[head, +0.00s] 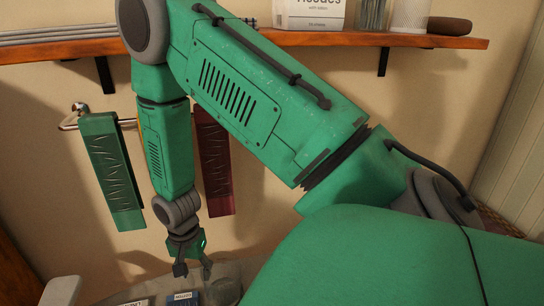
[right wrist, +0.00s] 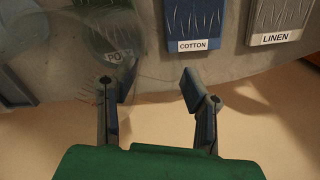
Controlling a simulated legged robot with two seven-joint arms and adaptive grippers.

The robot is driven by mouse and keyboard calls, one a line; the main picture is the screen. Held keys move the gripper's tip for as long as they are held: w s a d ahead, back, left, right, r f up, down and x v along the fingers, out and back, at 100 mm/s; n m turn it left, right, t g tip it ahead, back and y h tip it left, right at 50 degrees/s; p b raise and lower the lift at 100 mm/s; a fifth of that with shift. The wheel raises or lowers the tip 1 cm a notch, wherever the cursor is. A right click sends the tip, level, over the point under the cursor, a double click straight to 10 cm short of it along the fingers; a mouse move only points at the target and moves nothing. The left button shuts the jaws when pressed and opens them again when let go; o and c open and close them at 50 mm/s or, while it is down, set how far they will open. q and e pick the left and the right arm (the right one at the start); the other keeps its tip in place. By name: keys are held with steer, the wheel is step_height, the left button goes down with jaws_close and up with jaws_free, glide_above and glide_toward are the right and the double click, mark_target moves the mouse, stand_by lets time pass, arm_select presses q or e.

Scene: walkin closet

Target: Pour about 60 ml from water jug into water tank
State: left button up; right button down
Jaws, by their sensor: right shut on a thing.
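The clear, see-through water jug (right wrist: 92,32) shows at the upper left of the right wrist view, overlapping the left finger. My right gripper (head: 193,264) points down at the bottom of the head view; its fingers also show in the right wrist view (right wrist: 147,82). It is shut on the jug, with its fingers spread apart. The exact grip is hard to see through the clear wall. I cannot make out the water level or pick out the water tank. My left gripper is not in view.
A grey surface (right wrist: 222,72) carries a blue COTTON swatch (right wrist: 193,18), a grey LINEN swatch (right wrist: 280,15) and a partly covered third label. Green (head: 112,180) and dark red (head: 214,165) hanging pieces flank my right forearm. A wooden shelf (head: 430,41) runs above.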

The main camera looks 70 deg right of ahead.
steer(key=shift+a, duration=0.1)
steer(key=shift+d, duration=0.2)
steer(key=shift+r, duration=0.2)
step_height(320, 180, up, 6)
steer(key=shift+a+r, duration=0.15)
steer(key=shift+r, duration=0.1)
stand_by(0.5)
